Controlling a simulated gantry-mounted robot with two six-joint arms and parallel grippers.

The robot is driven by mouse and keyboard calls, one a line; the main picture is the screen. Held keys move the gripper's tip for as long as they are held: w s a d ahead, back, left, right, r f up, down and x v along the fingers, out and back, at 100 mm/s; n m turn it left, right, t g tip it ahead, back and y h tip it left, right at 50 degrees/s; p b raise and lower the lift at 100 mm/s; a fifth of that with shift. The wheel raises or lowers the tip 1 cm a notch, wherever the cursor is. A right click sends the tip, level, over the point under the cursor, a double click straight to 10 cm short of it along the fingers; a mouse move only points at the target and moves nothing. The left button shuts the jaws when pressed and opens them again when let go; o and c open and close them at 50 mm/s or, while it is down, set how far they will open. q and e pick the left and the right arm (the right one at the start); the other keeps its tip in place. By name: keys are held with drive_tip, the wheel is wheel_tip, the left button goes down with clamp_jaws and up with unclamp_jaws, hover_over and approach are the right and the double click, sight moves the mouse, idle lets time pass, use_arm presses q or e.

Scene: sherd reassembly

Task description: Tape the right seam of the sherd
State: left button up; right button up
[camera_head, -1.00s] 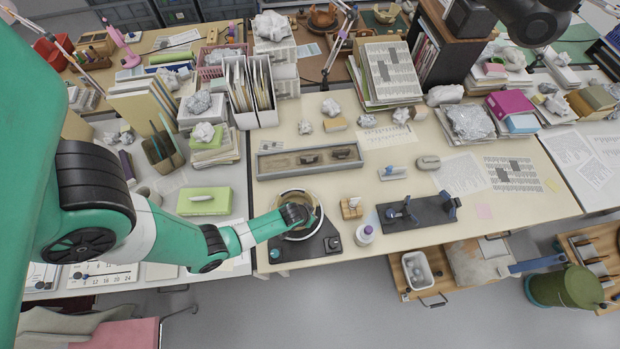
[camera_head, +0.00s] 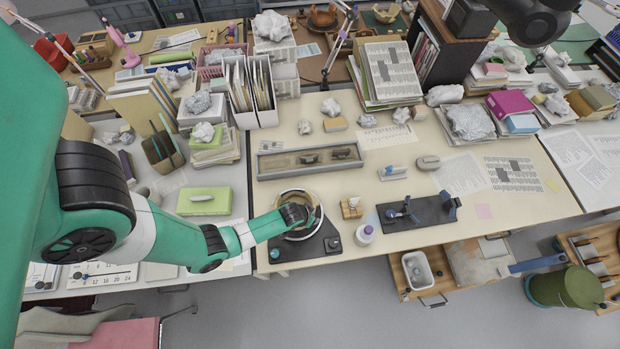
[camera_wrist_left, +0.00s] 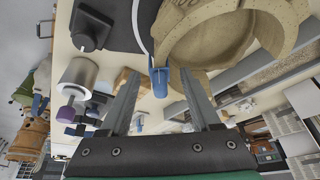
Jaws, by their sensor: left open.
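The beige pottery vessel (camera_head: 286,198) sits in a ring on a black base at the front of the table. In the left wrist view its curved wall (camera_wrist_left: 205,40) fills the top, with a break in the rim at right. My left gripper (camera_head: 294,214) is at the vessel's near right side and hides part of it. In the wrist view the left gripper's fingers (camera_wrist_left: 160,74) are apart, just below the vessel's wall. A small blue piece (camera_wrist_left: 159,80), perhaps tape, shows between the fingertips, close to the wall; whether it touches is unclear. My right gripper is not in view.
A long grey tray (camera_head: 310,160) lies behind. The table's front edge is close; its right part has free room.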

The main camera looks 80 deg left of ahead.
use_arm(q)
drive_tip(key=shift+r, duration=0.1)
drive_tip(key=p+v, duration=0.3)
drive_tip(key=v, duration=0.3)
drive_tip(key=shift+r, duration=0.3)
drive_tip(key=p+v, duration=0.4)
drive_tip(key=v, duration=0.1)
drive_tip(key=shift+p, duration=0.4)
drive_tip(key=shift+f, duration=0.1)
drive_tip(key=shift+d, duration=0.1)
